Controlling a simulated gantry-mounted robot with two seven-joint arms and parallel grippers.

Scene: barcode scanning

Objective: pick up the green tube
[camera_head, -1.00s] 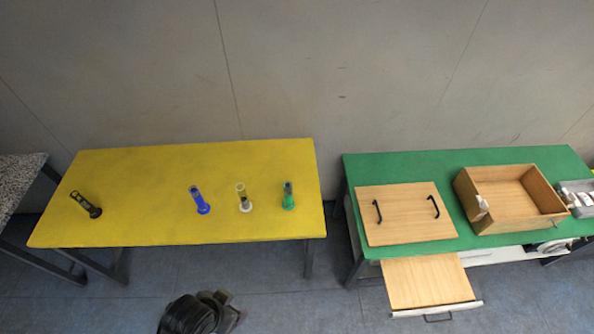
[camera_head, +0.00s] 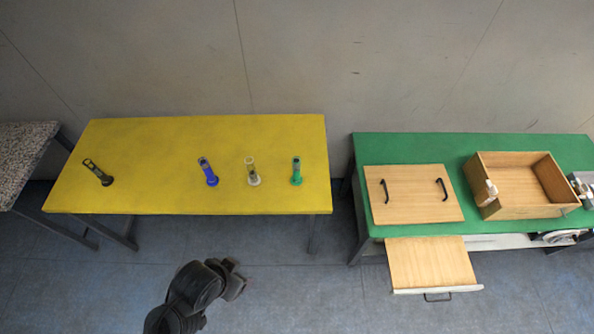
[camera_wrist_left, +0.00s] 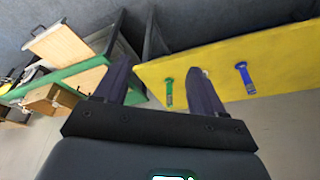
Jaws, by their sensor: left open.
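A black tube (camera_head: 98,173) is at the far left. In the left wrist view the green tube (camera_wrist_left: 169,94) shows between the fingers of my left gripper (camera_wrist_left: 163,82), some way beyond them. The gripper is open and empty, apart from the tube. The blue tube (camera_wrist_left: 244,78) is to its right, and the white tube is partly hidden behind a finger. My right gripper is not in view.
A green table (camera_head: 480,145) stands to the right, across a gap. It holds a wooden panel with two black handles (camera_head: 413,194) and an open wooden box (camera_head: 525,182). An open drawer (camera_head: 430,262) juts out in front. A speckled table (camera_head: 22,148) stands at the left.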

